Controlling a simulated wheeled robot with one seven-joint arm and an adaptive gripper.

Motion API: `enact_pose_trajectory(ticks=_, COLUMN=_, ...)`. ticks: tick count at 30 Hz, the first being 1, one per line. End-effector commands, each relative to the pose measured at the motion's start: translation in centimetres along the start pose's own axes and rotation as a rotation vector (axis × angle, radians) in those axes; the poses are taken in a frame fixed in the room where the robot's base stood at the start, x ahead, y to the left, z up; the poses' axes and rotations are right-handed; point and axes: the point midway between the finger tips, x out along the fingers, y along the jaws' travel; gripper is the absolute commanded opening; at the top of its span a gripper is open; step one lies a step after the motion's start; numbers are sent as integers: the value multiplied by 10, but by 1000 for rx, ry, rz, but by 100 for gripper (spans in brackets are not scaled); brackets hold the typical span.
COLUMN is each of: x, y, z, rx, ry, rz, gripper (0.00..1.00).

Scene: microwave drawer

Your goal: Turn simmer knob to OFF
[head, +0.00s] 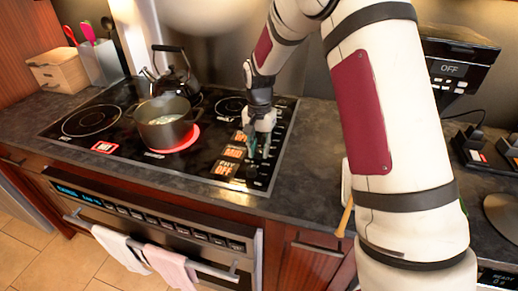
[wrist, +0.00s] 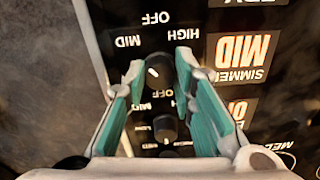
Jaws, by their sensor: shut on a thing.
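The simmer knob (wrist: 159,66) is a black round knob with a short white mark on its face, seen in the wrist view. Upside-down labels OFF, MID and HIGH lie around its upper side. The lit display beside it (wrist: 241,56) reads SIMMER MID. My gripper (wrist: 161,71) has its two green fingers on either side of this knob, shut on it. In the head view my gripper (head: 259,152) points down at the right side of the black cooktop (head: 120,120). It hides the knob there.
A second black knob (wrist: 164,130) sits close below, between my fingers. A pot (head: 166,125) stands on a red glowing burner, with a dark kettle (head: 175,72) behind it. Other lit displays (head: 224,168) line the cooktop's right part. Towels (head: 125,247) hang from the oven handle.

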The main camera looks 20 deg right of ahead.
Motion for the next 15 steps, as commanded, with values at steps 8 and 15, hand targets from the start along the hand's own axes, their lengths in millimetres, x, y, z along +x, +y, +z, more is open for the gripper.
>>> enact_pose_trajectory(ticks=8, x=0, y=-1, z=-1, rx=-263, ry=2, rz=-2, gripper=0)
enact_pose_trajectory(ticks=15, x=0, y=-1, z=-1, rx=-491, ry=2, rz=-1, gripper=0)
